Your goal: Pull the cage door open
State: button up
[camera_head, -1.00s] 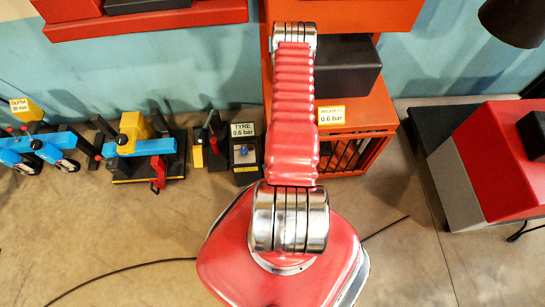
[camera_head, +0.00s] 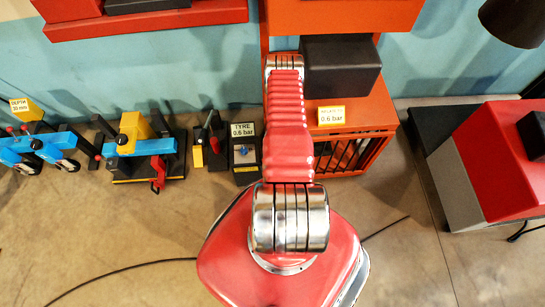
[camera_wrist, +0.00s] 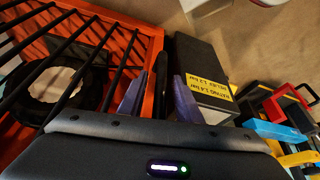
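The orange cage (camera_head: 384,150) with black bars stands under an orange top at the wall, partly behind my arm in the head view. In the wrist view its orange door frame (camera_wrist: 151,58) and black bars (camera_wrist: 72,40) fill the left side. A dark ring like a tyre (camera_wrist: 62,85) lies behind the bars. My gripper (camera_wrist: 160,97) shows two purple fingers standing apart at the frame's right edge. A black upright bar, perhaps the door handle (camera_wrist: 160,72), appears between them, with small gaps on both sides. The head view hides my gripper behind my arm.
A dark box with a yellow rating label (camera_wrist: 206,86) stands right of the cage in the wrist view. Small benches (camera_head: 150,150) and a tyre gauge (camera_head: 243,155) line the wall at left. A red and grey block (camera_head: 490,165) is at right.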

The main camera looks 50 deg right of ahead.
jog(key=shift+w+d+f, duration=0.15)
jog(key=shift+w+f, duration=0.1)
jog(key=shift+f, duration=0.35)
jog(key=shift+c, duration=0.2)
grip_shut()
